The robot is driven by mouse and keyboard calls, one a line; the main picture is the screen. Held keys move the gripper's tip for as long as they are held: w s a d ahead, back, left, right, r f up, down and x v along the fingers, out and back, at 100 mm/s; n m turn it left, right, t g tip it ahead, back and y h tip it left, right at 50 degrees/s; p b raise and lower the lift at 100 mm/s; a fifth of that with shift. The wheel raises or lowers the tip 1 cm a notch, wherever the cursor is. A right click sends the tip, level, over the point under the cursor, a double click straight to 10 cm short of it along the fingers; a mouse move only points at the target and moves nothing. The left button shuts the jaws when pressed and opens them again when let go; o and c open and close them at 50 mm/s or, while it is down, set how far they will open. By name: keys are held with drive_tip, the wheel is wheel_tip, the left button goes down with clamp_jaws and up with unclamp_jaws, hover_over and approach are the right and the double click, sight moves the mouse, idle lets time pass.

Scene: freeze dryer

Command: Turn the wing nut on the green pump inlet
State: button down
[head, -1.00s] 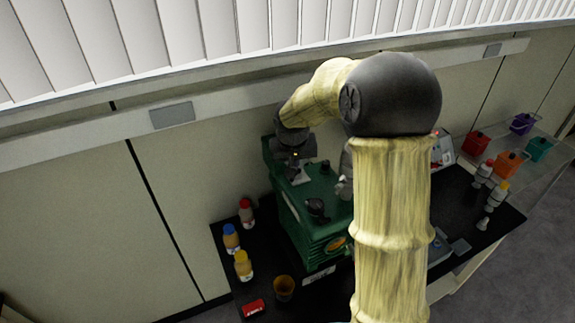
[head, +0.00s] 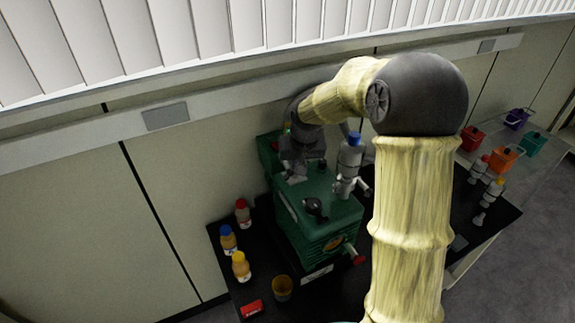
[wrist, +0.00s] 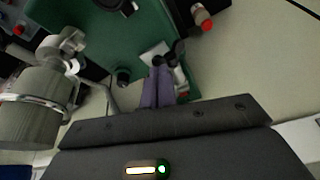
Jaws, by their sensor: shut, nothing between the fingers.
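The green pump (head: 335,222) stands on the black bench; its top also shows in the wrist view (wrist: 95,28). A grey metal inlet fitting with a blue top (head: 349,160) rises from its right side. In the wrist view the fitting (wrist: 35,110) is at the left, with a clamp band around it. Small pale metal parts (wrist: 72,66) sit beside the band; I cannot tell for sure which is the wing nut. My gripper (head: 296,176) is shut and empty over the pump's rear top, left of the inlet. Its fingers (wrist: 160,72) are together, apart from the inlet.
Bottles with red (head: 243,214), blue (head: 228,240) and yellow (head: 241,267) caps, an amber beaker (head: 282,288) and a red item (head: 251,309) stand left of the pump. The wall is close behind. My arm hides part of the bench's right side.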

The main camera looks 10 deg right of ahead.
drive_tip(key=shift+w+d+f+b, duration=0.2)
drive_tip(key=shift+d+f+b, duration=1.15)
drive_tip(key=shift+b, duration=0.5)
drive_tip(key=shift+f, duration=0.1)
drive_tip(key=shift+a+f, duration=0.1)
drive_tip(key=shift+a+f+b, duration=0.25)
drive_tip(key=shift+a+b, duration=0.2)
drive_tip(key=shift+a, duration=0.2)
drive_tip(key=shift+s+d, duration=0.1)
drive_tip(key=shift+s, duration=0.05)
drive_tip(key=shift+s, duration=0.1)
drive_tip(key=shift+r, duration=0.1)
